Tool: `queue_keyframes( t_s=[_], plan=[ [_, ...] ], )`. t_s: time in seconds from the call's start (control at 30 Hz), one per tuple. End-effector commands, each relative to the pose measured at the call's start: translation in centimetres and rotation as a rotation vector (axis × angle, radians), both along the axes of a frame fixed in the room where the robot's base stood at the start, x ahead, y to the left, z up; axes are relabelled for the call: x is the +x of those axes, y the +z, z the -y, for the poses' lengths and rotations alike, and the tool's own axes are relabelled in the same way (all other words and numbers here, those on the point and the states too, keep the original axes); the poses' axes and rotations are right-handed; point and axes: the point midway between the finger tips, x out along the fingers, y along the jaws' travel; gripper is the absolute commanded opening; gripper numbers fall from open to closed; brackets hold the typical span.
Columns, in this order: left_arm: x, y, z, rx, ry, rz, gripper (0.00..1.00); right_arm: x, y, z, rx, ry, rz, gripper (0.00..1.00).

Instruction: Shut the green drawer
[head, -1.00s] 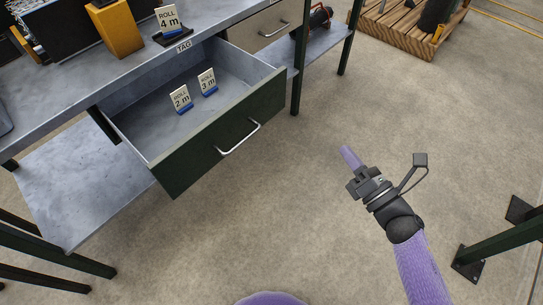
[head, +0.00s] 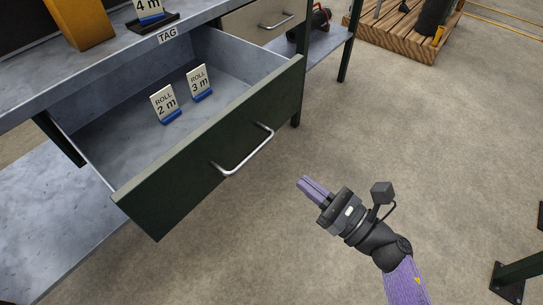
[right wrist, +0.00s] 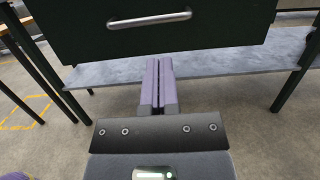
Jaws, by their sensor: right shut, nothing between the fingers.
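The green drawer (head: 200,165) stands pulled out from under the grey workbench, with a silver bar handle (head: 245,152) on its dark green front. Inside it stand two tags, "ROLL 2 m" (head: 165,103) and "ROLL 3 m" (head: 199,83). My right gripper (head: 303,183) is shut and empty, to the right of the drawer front and apart from it. In the right wrist view its purple fingers (right wrist: 158,85) are together, below the drawer front (right wrist: 225,35) and its handle (right wrist: 150,20). My left gripper is not in view.
A "TAG" label (head: 168,36) is on the workbench edge above the drawer. A beige drawer (head: 265,25) beside it appears shut. A lower shelf (head: 50,220) runs below. A wooden pallet (head: 405,35) lies at the back right. The floor in front is clear.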

Motion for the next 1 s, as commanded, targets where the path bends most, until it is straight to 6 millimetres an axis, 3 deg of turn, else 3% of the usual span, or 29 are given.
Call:
queue_keyframes(
  t_s=[0.2,0.4,1.0],
  plan=[
    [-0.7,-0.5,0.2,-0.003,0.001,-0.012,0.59,2.9,0.8,-3.6,0.001,0.001,0.001,0.0],
    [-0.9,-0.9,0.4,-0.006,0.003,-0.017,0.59,4.7,1.3,-5.8,0.002,-0.001,-0.001,0.0],
    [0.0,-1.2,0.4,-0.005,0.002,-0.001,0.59,5.1,1.4,-6.4,0.001,-0.001,-0.002,0.0]
  ],
)
